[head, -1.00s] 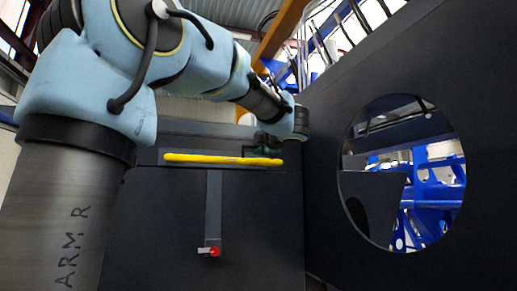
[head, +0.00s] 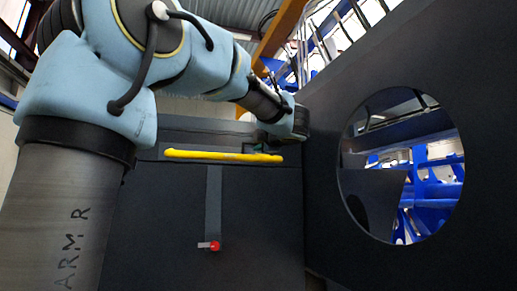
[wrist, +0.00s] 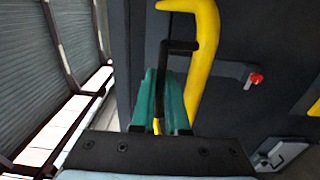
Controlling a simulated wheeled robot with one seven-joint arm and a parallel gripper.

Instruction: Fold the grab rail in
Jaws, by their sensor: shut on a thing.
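The grab rail (head: 225,156) is a yellow bar lying across the upper part of the dark chassis panel in the head view. In the wrist view the rail (wrist: 207,50) runs down beside my fingers, with a hooked end at the top. My gripper (head: 262,144) is at the rail's right end in the head view, partly hidden by my wrist.
A flat bar (head: 213,200) runs down the panel to a red knob (head: 215,246), below the rail. A dark side wall (head: 320,180) with a large round opening stands close to the right of my wrist. Blue structures show through the opening.

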